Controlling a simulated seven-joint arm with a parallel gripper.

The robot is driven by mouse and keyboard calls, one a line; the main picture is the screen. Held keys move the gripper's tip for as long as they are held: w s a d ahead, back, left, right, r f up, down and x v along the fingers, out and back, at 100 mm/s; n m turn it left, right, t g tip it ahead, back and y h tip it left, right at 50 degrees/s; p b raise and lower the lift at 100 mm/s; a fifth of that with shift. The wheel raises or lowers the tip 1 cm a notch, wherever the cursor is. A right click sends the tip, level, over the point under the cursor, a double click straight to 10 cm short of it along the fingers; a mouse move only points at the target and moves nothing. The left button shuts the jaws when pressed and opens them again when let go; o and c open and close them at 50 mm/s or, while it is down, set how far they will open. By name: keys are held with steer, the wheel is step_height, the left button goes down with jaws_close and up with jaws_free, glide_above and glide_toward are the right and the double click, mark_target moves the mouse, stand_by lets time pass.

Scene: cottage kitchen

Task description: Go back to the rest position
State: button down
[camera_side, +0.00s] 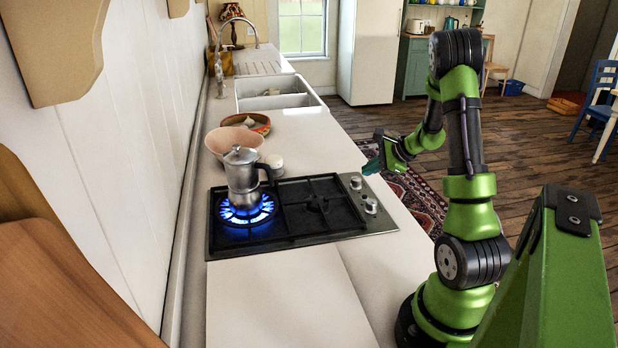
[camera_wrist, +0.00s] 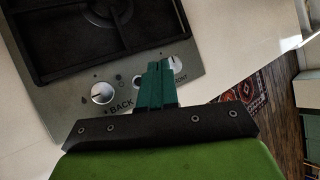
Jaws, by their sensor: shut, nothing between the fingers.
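My gripper (camera_side: 372,166) is in the air at the right of the stove, near the counter's front edge. Its teal fingers (camera_wrist: 156,84) are together and hold nothing. In the wrist view they point toward the stove's control knobs. One knob (camera_wrist: 102,93) shows clearly beside the word BACK, and another is partly hidden behind the fingers. A metal moka pot (camera_side: 241,176) stands upright on the left burner, where a blue flame (camera_side: 247,212) burns. The gripper is apart from the pot.
The black stove (camera_side: 290,238) is set in a white counter (camera_side: 270,290). Behind the pot are a pink bowl (camera_side: 233,141), a brown dish (camera_side: 259,122) and a small white container (camera_side: 273,163). A sink (camera_side: 274,102) lies further back. The near counter is clear.

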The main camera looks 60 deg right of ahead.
steer(key=shift+s, duration=0.1)
steer(key=a, duration=0.2)
steer(key=a+n+g+y, duration=0.1)
steer(key=shift+s+f, duration=0.4)
steer(key=s+a+r+n, duration=0.1)
steer(key=a+r+n, duration=0.4)
steer(key=a, duration=0.6)
steer(key=s+a+r+n+y, duration=0.1)
steer(key=s+a+r+n, duration=0.1)
steer(key=a+r+n, duration=0.4)
steer(key=s+a+r+n+g, duration=0.1)
steer(key=s+a+r+n, duration=0.1)
steer(key=a+r+n, duration=0.4)
steer(key=a+n, duration=0.5)
steer(key=a, duration=0.6)
steer(key=shift+s+a+n, duration=0.25)
steer(key=shift+a+n, duration=0.05)
